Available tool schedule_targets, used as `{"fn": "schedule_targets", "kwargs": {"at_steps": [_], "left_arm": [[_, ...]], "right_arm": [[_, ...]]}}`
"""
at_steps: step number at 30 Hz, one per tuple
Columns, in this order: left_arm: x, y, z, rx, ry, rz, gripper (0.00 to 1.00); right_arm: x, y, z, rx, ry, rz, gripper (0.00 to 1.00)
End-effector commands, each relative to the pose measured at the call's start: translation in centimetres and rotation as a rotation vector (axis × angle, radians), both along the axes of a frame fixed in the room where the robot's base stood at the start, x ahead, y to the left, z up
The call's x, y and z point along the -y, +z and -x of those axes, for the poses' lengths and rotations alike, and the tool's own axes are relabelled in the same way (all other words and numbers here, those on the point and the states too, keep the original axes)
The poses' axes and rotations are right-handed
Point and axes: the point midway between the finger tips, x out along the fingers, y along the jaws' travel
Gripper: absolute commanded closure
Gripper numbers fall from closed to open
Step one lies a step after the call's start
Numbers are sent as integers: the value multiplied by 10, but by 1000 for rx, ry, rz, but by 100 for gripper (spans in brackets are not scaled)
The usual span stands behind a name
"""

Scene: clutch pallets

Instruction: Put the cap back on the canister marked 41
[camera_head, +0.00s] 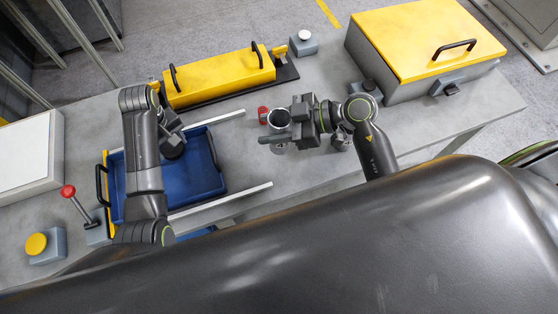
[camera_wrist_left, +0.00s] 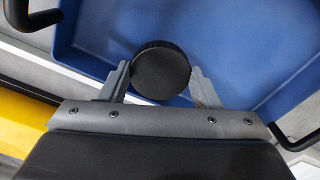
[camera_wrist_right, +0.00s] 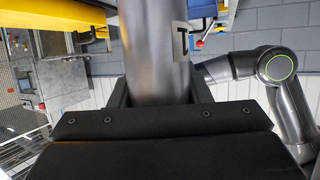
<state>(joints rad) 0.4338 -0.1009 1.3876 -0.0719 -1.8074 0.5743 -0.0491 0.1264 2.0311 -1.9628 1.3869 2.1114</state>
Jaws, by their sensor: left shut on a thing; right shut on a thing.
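My left gripper (camera_wrist_left: 160,82) is shut on a round black cap (camera_wrist_left: 160,70) with a ribbed edge, above the blue tray (camera_wrist_left: 235,50). In the head view my left gripper (camera_head: 172,148) hangs over that tray. My right gripper (camera_head: 284,124) is shut on a grey canister (camera_wrist_right: 155,45), seen from above in the head view (camera_head: 279,118) with a dark, uncapped top. A pale label (camera_wrist_right: 180,42) on it shows only part of a dark mark, so I cannot read its number. Whether its base touches the table is hidden.
A red object (camera_head: 262,114) stands beside the held canister. More metallic canisters partly show near my right gripper. Pale rails flank the tray.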

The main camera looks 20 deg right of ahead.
Motion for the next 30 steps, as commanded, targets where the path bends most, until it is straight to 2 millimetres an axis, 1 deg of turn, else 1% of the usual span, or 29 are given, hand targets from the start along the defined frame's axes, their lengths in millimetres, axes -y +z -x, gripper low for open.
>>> {"fn": "schedule_targets", "kwargs": {"at_steps": [2,5,9,13,16,25,26,30], "left_arm": [[0,0,0,0,0,0,65],[0,0,0,0,0,0,65],[0,0,0,0,0,0,65],[0,-1,0,0,0,0,65],[0,-1,0,0,0,0,65],[0,-1,0,0,0,0,65],[0,-1,0,0,0,0,65],[0,-2,0,0,0,0,65]], "right_arm": [[0,1,0,2,0,-2,100],[0,-7,0,-1,-1,-2,100],[0,-34,0,-6,-2,-3,100],[0,-54,0,-3,0,-1,100],[0,-61,0,0,0,-1,100],[0,-63,0,2,0,-2,100],[0,-65,0,1,0,-2,100],[0,-85,0,-3,-1,-2,100]]}}
